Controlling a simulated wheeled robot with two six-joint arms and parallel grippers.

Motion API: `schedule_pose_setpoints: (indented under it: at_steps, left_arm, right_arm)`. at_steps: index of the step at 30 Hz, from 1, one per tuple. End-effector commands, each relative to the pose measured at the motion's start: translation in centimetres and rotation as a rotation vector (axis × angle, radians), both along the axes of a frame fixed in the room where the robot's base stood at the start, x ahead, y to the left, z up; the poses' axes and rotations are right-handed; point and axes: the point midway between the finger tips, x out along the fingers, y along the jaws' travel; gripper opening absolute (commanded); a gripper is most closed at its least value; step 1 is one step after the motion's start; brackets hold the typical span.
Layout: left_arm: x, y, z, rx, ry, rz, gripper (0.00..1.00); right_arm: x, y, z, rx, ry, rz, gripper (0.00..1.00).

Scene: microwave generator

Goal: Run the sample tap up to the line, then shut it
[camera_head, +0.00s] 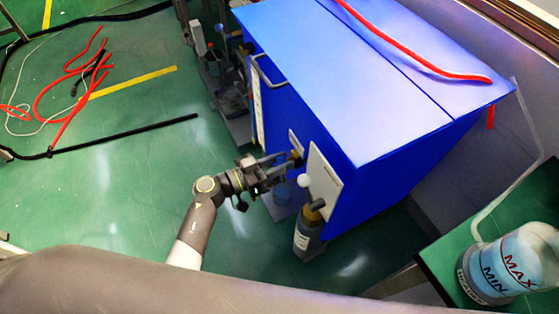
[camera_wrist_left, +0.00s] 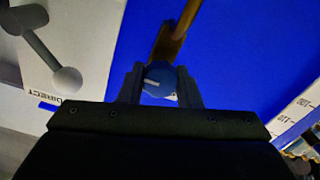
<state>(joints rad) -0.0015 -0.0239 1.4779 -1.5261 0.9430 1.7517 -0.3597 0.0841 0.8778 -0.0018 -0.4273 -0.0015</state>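The sample tap sits on the front of the blue cabinet (camera_head: 375,75). In the left wrist view it shows as a blue round knob (camera_wrist_left: 160,80) with a pale mark, below a brass-coloured pipe (camera_wrist_left: 170,42). My left gripper (camera_head: 292,163) reaches the cabinet front; in its wrist view the fingers (camera_wrist_left: 160,88) flank the knob closely and appear shut on it. A small bluish vessel (camera_head: 282,193) is partly hidden below the gripper; its fill level cannot be told. White strips with graduation marks (camera_wrist_left: 292,116) show at the right of the wrist view. My right gripper is not in view.
A dark bottle (camera_head: 308,238) stands below a white panel (camera_head: 324,183) with a white ball-ended lever (camera_head: 304,181).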

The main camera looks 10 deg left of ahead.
Motion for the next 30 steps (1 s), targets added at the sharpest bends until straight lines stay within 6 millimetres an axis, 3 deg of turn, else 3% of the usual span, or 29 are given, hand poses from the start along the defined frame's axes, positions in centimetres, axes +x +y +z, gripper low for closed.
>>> schedule_pose_setpoints:
  at_steps: [1, 5, 20, 26, 30]
  left_arm:
    - [0.0, 0.0, -0.1, 0.002, 0.0, 0.0, 0.37]
    - [0.0, 0.0, 0.0, 0.001, 0.001, 0.001, 0.52]
    - [-0.2, 0.3, 0.0, 0.0, 0.002, 0.001, 0.52]
    - [-2.1, 2.8, 0.0, 0.004, 0.004, 0.0, 0.52]
    - [-4.1, 5.7, -0.1, 0.006, 0.005, 0.001, 0.52]
  right_arm:
    - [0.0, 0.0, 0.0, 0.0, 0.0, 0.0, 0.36]
    - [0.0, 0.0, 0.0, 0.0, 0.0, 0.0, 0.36]
    - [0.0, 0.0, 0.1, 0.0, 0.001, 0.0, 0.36]
    - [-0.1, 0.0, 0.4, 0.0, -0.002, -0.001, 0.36]
    - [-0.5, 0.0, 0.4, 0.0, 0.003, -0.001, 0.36]
